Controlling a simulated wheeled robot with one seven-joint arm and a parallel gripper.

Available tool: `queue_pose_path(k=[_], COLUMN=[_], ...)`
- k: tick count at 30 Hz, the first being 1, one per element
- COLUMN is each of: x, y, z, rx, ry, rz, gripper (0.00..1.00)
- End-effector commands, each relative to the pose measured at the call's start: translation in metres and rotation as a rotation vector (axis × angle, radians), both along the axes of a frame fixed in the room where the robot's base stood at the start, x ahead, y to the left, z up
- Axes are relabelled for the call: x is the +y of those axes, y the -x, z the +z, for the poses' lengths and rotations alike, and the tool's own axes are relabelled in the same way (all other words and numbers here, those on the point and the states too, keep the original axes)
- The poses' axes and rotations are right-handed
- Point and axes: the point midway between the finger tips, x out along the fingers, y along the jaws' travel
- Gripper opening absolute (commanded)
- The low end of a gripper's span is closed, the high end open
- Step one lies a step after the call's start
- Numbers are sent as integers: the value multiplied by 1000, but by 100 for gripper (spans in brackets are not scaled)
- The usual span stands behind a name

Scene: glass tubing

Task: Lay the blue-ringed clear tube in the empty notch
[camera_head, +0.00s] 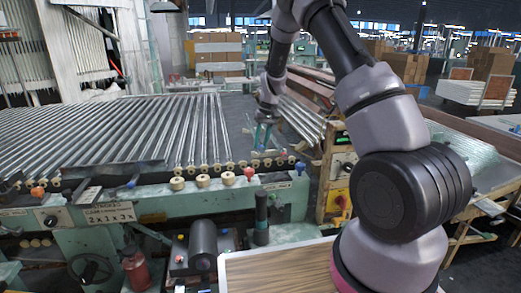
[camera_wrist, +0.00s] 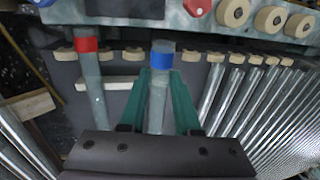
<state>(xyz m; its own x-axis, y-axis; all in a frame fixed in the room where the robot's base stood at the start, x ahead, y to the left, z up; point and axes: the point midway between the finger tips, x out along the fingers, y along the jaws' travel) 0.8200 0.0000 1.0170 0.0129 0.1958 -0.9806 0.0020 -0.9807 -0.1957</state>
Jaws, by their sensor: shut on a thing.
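My gripper (camera_head: 263,136) is at the right end of the long rack in the head view, fingers pointing down. In the wrist view my gripper (camera_wrist: 160,76) has its green fingers shut on the blue-ringed clear tube (camera_wrist: 156,112), one on each side. The blue ring (camera_wrist: 162,56) is just beyond the fingertips, over the row of pale notches (camera_wrist: 134,54). I cannot tell whether the tube touches a notch. A red-ringed clear tube (camera_wrist: 93,90) lies to the left, with notches showing between the two tubes. The held tube is hard to make out in the head view.
Several shiny tubes (camera_wrist: 245,95) lie side by side to the right in the wrist view. They fill the rack (camera_head: 130,125) in the head view. A green machine frame (camera_head: 290,200) with round knobs runs along the front. A yellow control box (camera_head: 338,170) stands to the right.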

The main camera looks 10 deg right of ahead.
Motion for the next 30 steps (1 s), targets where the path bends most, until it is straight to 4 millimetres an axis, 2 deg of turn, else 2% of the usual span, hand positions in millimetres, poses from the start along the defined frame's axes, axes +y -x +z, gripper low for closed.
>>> queue_pose_path(k=[6, 17, 18, 20, 21, 30], x=[0, 0, 0, 0, 0, 0], y=[1, 0, 0, 0, 0, 0], z=[-30, -34, -35, -34, -34, -33], rx=[3, 2, 2, 1, 1, 1], ry=[1, 0, 0, 0, 0, 0], rz=[0, -1, -1, -1, -1, 0], gripper=[0, 0, 35, 58, 61, 61])
